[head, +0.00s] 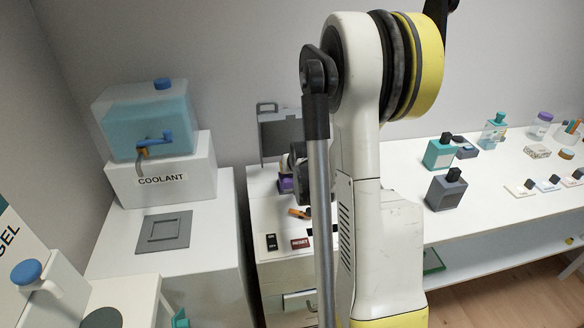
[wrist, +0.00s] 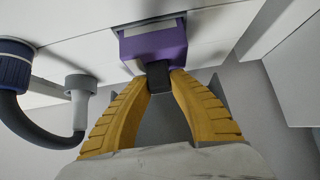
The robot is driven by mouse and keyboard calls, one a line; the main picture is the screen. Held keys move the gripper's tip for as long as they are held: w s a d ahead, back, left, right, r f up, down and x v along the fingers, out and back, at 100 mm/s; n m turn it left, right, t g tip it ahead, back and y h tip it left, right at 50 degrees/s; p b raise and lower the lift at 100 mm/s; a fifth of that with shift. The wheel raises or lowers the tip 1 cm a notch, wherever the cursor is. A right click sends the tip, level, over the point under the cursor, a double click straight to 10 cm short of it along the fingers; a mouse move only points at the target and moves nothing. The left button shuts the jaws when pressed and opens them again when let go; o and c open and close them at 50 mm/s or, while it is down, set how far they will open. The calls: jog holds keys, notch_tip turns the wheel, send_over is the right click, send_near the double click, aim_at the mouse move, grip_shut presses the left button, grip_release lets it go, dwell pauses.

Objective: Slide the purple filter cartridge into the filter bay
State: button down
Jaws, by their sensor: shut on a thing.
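The purple filter cartridge (wrist: 153,46) has a pale top face and a dark handle tab (wrist: 159,82). In the wrist view my gripper (wrist: 160,78) has its yellow fingers shut on that tab. The cartridge is at a dark opening (wrist: 150,18) in a white surface, which looks like the filter bay; how far inside it is, I cannot tell. In the head view a little purple of the cartridge (head: 286,185) shows beside my arm, which hides most of the gripper there.
In the wrist view a dark hose with a blue collar (wrist: 14,66) and a grey fitting (wrist: 80,88) are left of my fingers. In the head view a grey panel (head: 280,136) stands upright behind the cartridge. A coolant tank (head: 125,120) is left; bottles (head: 446,190) are right.

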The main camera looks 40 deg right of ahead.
jog(key=shift+f, duration=2)
jog(key=c, duration=1.2)
grip_release()
jog(key=v, duration=1.2)
